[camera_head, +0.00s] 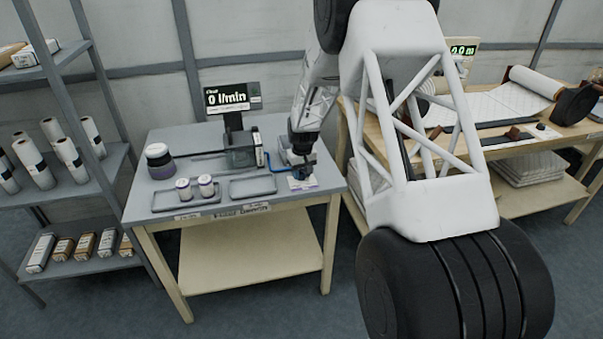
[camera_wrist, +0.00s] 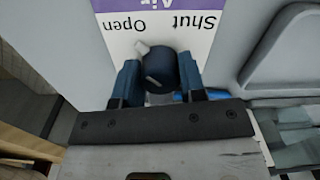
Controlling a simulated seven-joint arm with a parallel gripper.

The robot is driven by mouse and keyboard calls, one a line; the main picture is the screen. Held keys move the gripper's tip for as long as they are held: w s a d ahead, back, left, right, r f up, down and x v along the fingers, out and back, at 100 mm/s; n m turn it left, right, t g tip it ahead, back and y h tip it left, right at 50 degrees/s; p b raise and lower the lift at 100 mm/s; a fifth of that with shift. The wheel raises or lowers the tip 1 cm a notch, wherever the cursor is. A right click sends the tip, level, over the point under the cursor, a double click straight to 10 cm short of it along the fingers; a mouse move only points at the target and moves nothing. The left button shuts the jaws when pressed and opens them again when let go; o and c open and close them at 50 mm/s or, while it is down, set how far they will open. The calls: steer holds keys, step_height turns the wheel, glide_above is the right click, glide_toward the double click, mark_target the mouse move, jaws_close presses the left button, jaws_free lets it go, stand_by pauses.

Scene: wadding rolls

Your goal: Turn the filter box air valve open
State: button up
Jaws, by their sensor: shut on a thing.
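The air valve is a dark round knob (camera_wrist: 160,68) on a white and purple label plate (camera_wrist: 203,42) that reads "Air", "Shut" and "Open", upside down in the wrist view. A small pale tab at the knob's upper left points toward the word "Open". My gripper (camera_wrist: 160,82) is shut on the knob, one blue finger on each side. In the head view my gripper (camera_head: 302,172) is low over the label plate (camera_head: 302,184) at the table's right end and hides the knob. The flow display (camera_head: 230,97) reads "0 l/min".
A grey fixture (camera_head: 243,150) with a blue tube stands left of my gripper on the grey table (camera_head: 225,208). Two shallow trays, one with two small rolls (camera_head: 184,189), lie at the front. Shelves and a wooden bench flank the table.

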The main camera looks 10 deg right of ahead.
mark_target(302, 171)
stand_by(0.3)
steer(key=o, duration=0.9)
steer(key=shift+r, duration=0.15)
steer(key=shift+r, duration=3.75)
steer(key=shift+s+r, duration=0.1)
steer(key=shift+r, duration=0.05)
